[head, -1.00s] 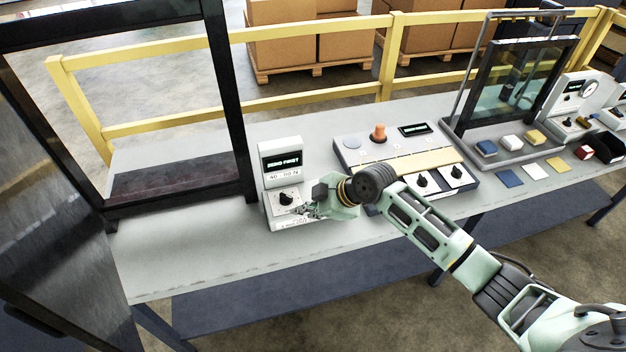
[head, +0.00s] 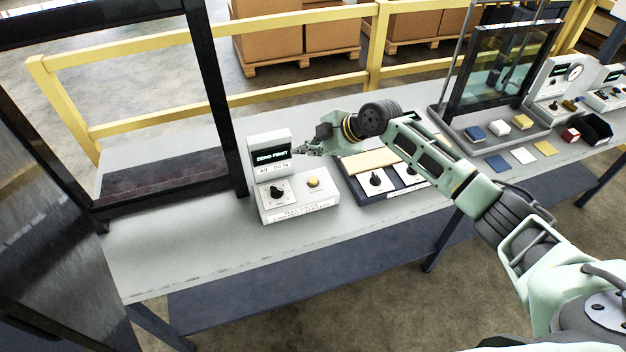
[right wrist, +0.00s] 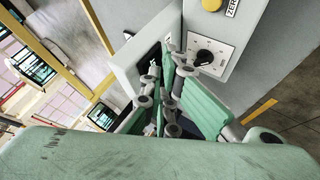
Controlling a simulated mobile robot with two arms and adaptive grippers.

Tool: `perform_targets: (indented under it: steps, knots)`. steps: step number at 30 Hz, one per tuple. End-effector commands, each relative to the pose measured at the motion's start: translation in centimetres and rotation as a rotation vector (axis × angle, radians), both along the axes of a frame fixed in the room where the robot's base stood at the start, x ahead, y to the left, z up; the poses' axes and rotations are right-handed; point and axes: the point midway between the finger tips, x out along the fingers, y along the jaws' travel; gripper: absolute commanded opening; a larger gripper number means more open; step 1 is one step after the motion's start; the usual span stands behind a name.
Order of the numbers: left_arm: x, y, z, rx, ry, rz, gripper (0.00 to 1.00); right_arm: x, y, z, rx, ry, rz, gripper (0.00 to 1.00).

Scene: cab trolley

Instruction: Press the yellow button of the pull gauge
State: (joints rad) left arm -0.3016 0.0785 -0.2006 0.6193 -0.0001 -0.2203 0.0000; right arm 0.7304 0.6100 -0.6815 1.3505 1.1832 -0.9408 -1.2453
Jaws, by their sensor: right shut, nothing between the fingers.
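The pull gauge (head: 301,208) is a white device on the grey bench, with an upright screen (head: 272,155) reading "ZERO FIRST". Its base carries a black knob (head: 278,191) on the left and a round yellow button (head: 313,182) on the right. My right gripper (head: 299,151) is shut and empty, above and behind the button, beside the screen's right edge; it looks apart from the button. In the right wrist view the fingers (right wrist: 172,62) lie in front of the screen, with the knob (right wrist: 204,57) and the yellow button (right wrist: 212,4), beside a "ZERO" label, farther up. My left gripper is out of view.
Right of the gauge is a control panel (head: 375,195) with black knobs, partly behind my right arm. Farther right are a tray (head: 490,137) with coloured blocks, a glass-fronted frame (head: 505,70) and more gauges. A dark frame (head: 215,90) stands left. The front bench strip is clear.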

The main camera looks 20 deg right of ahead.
Motion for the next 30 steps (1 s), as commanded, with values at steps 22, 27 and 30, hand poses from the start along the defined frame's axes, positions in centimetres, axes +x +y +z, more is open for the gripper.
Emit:
perform_targets:
  steps: [22, 27, 30]
  knots:
    - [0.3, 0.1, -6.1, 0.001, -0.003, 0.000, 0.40, 0.0, 0.0, -8.6, 0.000, 0.001, 0.000, 0.00]
    - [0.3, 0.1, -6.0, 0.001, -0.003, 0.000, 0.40, 0.0, 0.0, -8.6, 0.000, 0.000, 0.000, 0.00]
    - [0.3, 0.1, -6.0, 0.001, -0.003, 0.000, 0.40, 0.0, 0.0, -8.6, 0.000, 0.001, 0.001, 0.00]
